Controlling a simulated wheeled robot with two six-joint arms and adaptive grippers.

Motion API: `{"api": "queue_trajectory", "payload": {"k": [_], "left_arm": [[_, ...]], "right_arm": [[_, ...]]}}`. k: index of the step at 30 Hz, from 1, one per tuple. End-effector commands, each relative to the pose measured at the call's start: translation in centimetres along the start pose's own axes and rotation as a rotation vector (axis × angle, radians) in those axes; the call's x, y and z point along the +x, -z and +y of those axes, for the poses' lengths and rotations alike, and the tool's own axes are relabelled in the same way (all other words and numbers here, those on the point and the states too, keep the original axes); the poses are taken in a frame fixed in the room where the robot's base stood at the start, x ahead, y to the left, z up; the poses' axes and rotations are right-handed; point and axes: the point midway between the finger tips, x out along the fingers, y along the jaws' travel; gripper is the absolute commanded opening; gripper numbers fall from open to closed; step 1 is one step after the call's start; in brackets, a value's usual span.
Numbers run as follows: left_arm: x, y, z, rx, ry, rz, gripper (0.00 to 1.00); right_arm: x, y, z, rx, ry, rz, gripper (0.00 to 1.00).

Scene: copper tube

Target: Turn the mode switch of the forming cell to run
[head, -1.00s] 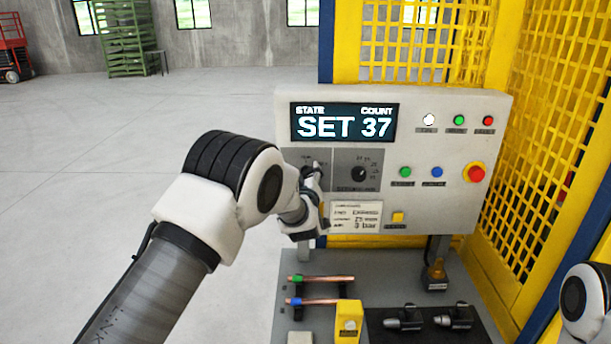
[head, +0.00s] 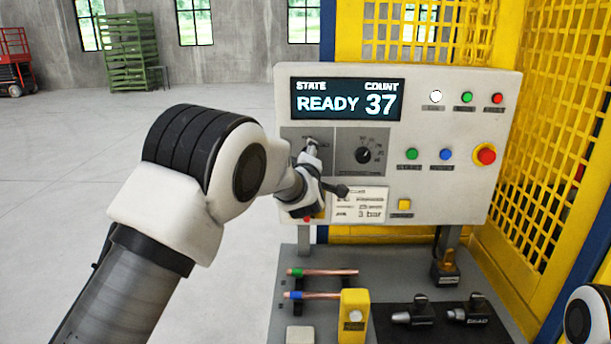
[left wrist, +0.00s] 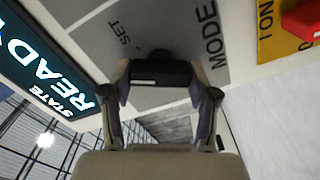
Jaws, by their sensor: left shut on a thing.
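The control panel (head: 455,105) of the forming cell stands in front of me. Its display (head: 347,99) reads READY and count 37. The mode switch plate (head: 292,138) is at the panel's left, mostly behind my left gripper (head: 311,150). In the left wrist view the plate (left wrist: 95,35) shows the words SET and MODE, and my left gripper (left wrist: 160,82) is shut on the dark mode switch knob (left wrist: 158,58). The run mark and the knob's pointer are hidden. Only a white piece of my right arm shows at the lower right of the head view; its gripper is out of view.
A second dark knob (head: 363,155) is right of the mode switch. Coloured buttons and a red emergency stop (head: 484,154) are further right. Below, copper tubes (head: 325,272) lie on a grey bench beside a yellow block (head: 354,312). Yellow mesh guards stand behind and right.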

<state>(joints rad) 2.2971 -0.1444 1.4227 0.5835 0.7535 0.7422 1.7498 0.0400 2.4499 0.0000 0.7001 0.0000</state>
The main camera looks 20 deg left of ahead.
Motion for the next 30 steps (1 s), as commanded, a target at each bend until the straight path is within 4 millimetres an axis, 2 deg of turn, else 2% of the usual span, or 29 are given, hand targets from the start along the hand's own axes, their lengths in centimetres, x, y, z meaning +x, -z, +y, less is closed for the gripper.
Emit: {"api": "queue_trajectory", "payload": {"k": [1, 3, 12, 21, 30], "left_arm": [[0.0, -0.6, -1.0, -0.041, 0.001, -0.001, 0.24], [0.0, -0.6, -1.1, -0.105, 0.002, -0.002, 0.24], [0.0, -0.5, -0.9, -0.342, 0.004, -0.003, 0.24], [0.0, -0.3, -0.7, -0.470, 0.006, -0.003, 0.24], [0.0, -0.2, -0.5, -0.499, 0.007, -0.003, 0.24]], "right_arm": [[2.0, 0.0, 0.0, 0.000, 0.000, 0.000, 0.00], [3.2, 0.0, 0.0, 0.000, 0.000, 0.000, 0.00], [7.3, 0.0, 0.1, 0.000, 0.000, 0.000, 0.00], [9.2, 0.0, 0.1, 0.000, 0.000, 0.000, 0.00], [9.4, 0.0, 0.1, 0.000, 0.000, 0.000, 0.00]]}}
